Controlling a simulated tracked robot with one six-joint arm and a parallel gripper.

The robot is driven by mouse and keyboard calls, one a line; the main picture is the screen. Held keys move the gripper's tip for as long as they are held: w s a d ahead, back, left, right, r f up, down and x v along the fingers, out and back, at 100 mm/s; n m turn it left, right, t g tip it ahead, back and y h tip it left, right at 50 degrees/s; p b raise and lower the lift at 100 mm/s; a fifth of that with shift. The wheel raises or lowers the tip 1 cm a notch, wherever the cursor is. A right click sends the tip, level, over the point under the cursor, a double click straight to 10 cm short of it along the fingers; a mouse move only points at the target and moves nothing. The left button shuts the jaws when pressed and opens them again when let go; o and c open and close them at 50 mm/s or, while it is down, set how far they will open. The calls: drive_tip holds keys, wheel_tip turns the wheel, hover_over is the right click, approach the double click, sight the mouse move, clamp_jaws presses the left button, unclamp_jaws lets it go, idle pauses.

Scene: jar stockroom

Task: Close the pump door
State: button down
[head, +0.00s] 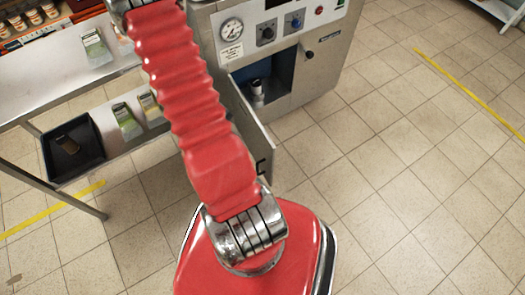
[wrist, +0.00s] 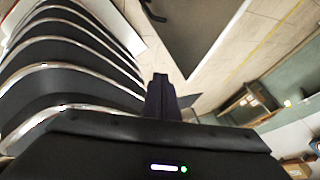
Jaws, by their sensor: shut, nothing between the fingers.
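The pump door (head: 252,125) is a grey metal panel standing wide open on the front of the steel pump cabinet (head: 315,80). A black handle (head: 261,167) is on its outer end. Behind it the dark compartment (head: 262,82) is open, with a small light-coloured jar or fitting (head: 257,90) inside. My gripper is outside the head view; my red arm runs up past the door and hides part of its left side. In the wrist view my gripper (wrist: 160,82) is shut and empty, and a grey panel that looks like the door (wrist: 195,35) shows beyond it, apart from the fingers.
The cabinet front has a gauge (head: 232,31) and knobs (head: 266,33). A steel shelf table (head: 65,75) with cards and a dark tray (head: 72,150) stands at the left. Tiled floor (head: 400,160) to the right is clear.

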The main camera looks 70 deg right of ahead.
drive_tip(key=s+d+f, duration=0.3)
drive_tip(key=s+f, duration=0.4)
drive_tip(key=s, duration=0.1)
idle(0.5)
drive_tip(key=shift+s+d, duration=0.1)
